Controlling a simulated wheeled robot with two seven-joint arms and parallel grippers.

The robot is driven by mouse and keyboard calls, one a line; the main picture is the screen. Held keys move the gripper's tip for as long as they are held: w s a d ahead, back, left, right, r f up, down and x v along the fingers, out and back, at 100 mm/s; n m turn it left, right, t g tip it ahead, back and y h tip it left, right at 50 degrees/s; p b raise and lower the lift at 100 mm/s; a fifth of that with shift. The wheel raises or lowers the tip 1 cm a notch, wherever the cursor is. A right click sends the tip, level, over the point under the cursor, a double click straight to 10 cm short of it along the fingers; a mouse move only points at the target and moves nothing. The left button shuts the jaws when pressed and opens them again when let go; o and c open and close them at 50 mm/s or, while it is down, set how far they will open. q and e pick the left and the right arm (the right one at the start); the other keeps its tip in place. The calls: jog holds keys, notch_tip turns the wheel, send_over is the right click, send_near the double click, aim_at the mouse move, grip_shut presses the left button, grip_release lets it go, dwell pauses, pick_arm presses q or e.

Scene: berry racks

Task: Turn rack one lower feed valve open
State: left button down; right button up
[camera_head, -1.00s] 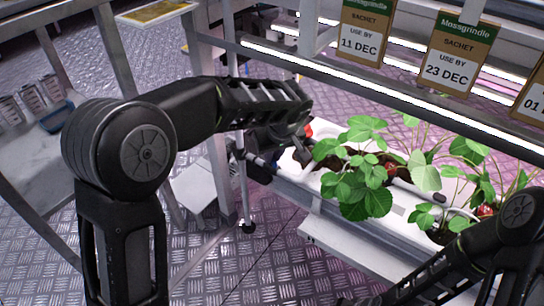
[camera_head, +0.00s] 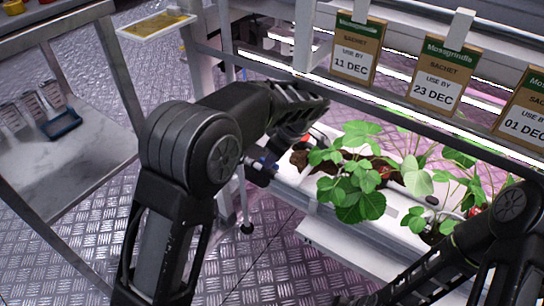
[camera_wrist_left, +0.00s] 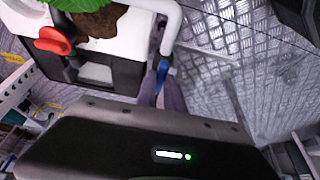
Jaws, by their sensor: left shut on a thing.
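A blue valve handle (camera_wrist_left: 161,74) shows below the white pipe (camera_wrist_left: 168,22) in the left wrist view. My left gripper (camera_wrist_left: 160,90) is shut on this blue handle, its fingers partly hidden behind the dark gripper body. A red handle (camera_wrist_left: 54,40) stands apart to the left, by the black end of the planter. In the head view, a patch of red (camera_head: 307,138) shows at the planter's near-left end, and my left forearm covers much of that area. My right arm comes in at the lower right; its gripper is not clearly seen.
The white planter (camera_head: 310,186) holds leafy strawberry plants (camera_head: 362,180). Sachet tags (camera_head: 357,47) hang from the rack rail above. A grey table (camera_head: 95,150) with small jars and a blue tray (camera_head: 62,124) stands left. The patterned metal floor is open below.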

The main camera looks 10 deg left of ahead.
pick_arm(q)
jog(key=c, duration=1.4)
grip_release()
jog(key=shift+c, duration=0.2)
